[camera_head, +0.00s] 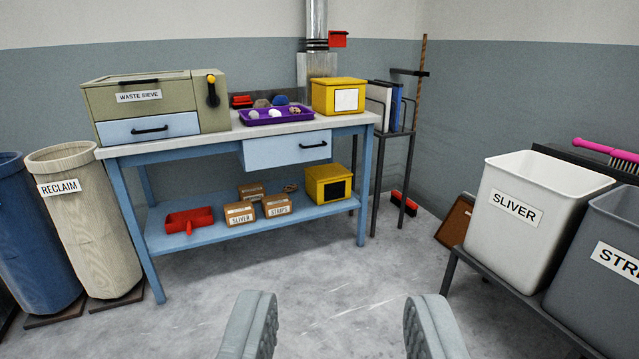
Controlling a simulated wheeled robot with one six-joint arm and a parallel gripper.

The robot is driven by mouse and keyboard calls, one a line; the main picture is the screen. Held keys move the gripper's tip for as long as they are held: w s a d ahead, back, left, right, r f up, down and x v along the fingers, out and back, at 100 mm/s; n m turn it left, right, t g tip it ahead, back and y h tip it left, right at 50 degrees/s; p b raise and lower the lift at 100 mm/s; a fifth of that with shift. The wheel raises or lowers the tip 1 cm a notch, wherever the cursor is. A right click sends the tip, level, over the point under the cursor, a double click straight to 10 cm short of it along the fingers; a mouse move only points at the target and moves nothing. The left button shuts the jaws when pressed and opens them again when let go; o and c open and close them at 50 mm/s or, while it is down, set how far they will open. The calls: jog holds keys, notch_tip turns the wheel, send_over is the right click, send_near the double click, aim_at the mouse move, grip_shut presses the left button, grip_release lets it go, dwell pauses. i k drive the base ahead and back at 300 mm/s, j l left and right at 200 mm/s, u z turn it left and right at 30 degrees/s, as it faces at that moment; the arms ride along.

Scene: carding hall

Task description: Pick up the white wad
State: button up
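A purple tray (250,123) stands on the blue workbench's top, with a few small wads in it. A white wad (275,113) lies near the tray's middle. Another pale wad (254,114) lies at its left, and a darker-looking one (296,110) at its right. They are too small to tell their exact shades. My gripper (338,302) is open and empty at the bottom of the view, its two grey fingers wide apart. It is well short of the bench, over the floor.
The workbench (215,136) carries a waste sieve (160,105) left of the tray and a yellow box (339,96) at right. Reclaim bins (88,220) stand at left. A sliver bin (520,215) stands at right. The floor (330,265) before the bench is clear.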

aim_at(273, 113)
jog(key=i, duration=1.85)
jog(key=i+u, duration=0.2)
jog(key=i, duration=0.3)
jog(key=i+l+u, duration=0.25)
jog(key=i, duration=0.2)
jog(key=i+l+u, duration=0.2)
jog(key=i, duration=0.3)
jog(key=i+l+u, duration=0.25)
jog(key=i, duration=0.2)
